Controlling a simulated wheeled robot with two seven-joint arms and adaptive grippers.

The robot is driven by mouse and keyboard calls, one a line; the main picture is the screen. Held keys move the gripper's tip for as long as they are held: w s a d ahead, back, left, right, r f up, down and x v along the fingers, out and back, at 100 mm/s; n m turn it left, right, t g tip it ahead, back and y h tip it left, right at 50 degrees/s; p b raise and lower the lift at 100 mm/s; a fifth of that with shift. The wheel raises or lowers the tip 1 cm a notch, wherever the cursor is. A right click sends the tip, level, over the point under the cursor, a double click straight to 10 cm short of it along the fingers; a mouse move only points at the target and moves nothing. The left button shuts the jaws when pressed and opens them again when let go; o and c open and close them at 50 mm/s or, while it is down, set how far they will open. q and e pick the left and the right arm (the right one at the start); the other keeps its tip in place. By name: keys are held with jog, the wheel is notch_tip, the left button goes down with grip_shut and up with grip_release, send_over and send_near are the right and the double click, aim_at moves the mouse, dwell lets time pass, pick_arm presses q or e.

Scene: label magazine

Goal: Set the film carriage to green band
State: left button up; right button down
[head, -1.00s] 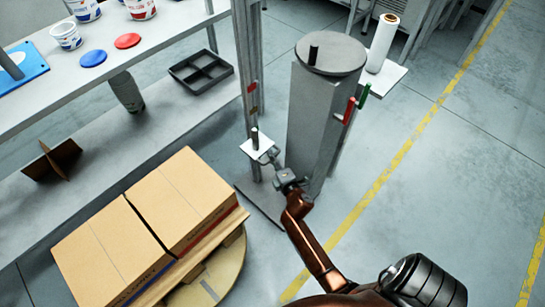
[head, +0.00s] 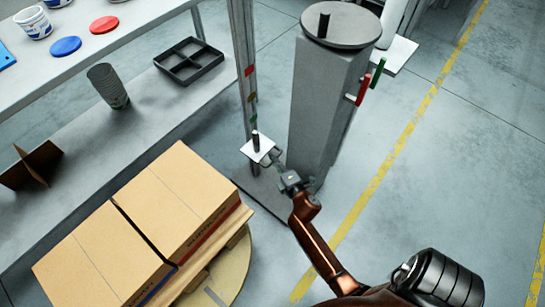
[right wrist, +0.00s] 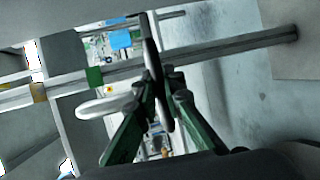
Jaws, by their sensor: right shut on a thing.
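The film carriage, a small white plate (head: 257,151) with an upright black peg (head: 255,141), sits low on the grey post (head: 242,60). The green band (head: 253,118) on the post is a little above the plate in the head view, with an amber band (head: 252,97) and a red band (head: 249,71) higher. My right gripper (head: 275,157) reaches the carriage from its right side. In the right wrist view its fingers (right wrist: 161,88) are closed around a dark bar, and the green band (right wrist: 94,77) shows beyond. My left gripper is not in view.
A grey column with a round turntable top (head: 340,25) stands just right of the post, with red (head: 363,89) and green (head: 378,72) handles. Boxes (head: 180,200) on a pallet are at lower left. A shelf with a black tray (head: 189,60) is at left. Floor at right is clear.

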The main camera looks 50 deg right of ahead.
jog(key=shift+s+d+f, duration=0.3)
jog(key=shift+f, duration=0.2)
jog(key=c, duration=2.3)
grip_release()
jog(key=shift+o, duration=1.4)
jog(key=shift+w+a+r, duration=0.15)
jog(key=shift+r, duration=0.1)
jog(key=shift+r, duration=0.25)
notch_tip(320, 180, up, 10)
jog(key=shift+w, duration=0.15)
jog(key=f+p+v, duration=0.1)
jog(key=p+v, duration=0.2)
jog(key=v, duration=0.6)
